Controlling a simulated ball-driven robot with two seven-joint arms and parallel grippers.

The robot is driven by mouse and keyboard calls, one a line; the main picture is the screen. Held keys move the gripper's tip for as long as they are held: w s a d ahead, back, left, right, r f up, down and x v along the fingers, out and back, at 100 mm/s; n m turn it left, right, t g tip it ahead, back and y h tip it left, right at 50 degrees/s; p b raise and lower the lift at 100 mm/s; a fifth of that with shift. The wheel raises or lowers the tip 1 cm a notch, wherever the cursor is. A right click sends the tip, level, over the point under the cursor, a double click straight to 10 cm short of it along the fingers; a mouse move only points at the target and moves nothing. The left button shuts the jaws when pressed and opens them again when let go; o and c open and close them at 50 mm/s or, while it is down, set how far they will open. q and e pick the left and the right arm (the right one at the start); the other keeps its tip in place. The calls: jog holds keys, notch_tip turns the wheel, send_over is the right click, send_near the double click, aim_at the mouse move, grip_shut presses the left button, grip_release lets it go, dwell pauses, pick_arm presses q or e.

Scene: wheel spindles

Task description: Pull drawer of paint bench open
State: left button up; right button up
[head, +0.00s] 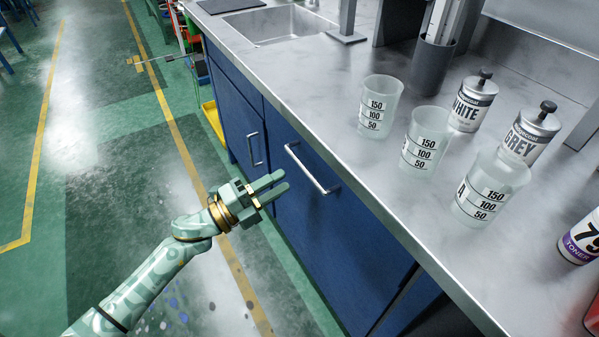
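The paint bench has a grey metal top (262,64) and a blue front. A blue drawer front (335,235) with a silver bar handle (312,168) faces my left arm and looks shut. My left gripper (279,186) is in front of it, a little left of and below the handle. Its two fingers are apart and point right toward the drawer, with nothing between them. It appears clear of the handle. My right gripper is not in the view.
Three measuring cups (379,108) stand on the bench top beside white (473,100) and grey (531,132) paint cans and a toner can (583,240). A cabinet door handle (254,149) is left of the drawer. A sink (275,24) is at the back. Floor (110,180) is open at left.

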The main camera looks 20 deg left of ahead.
pick_arm(q)
jog(key=x, duration=0.5)
jog(key=shift+w+d+r+b, duration=0.1)
jog(key=shift+w+d+b, duration=0.1)
jog(key=shift+w+b, duration=0.15)
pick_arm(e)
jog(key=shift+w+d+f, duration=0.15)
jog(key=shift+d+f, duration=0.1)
pick_arm(q)
jog(key=shift+s, duration=0.1)
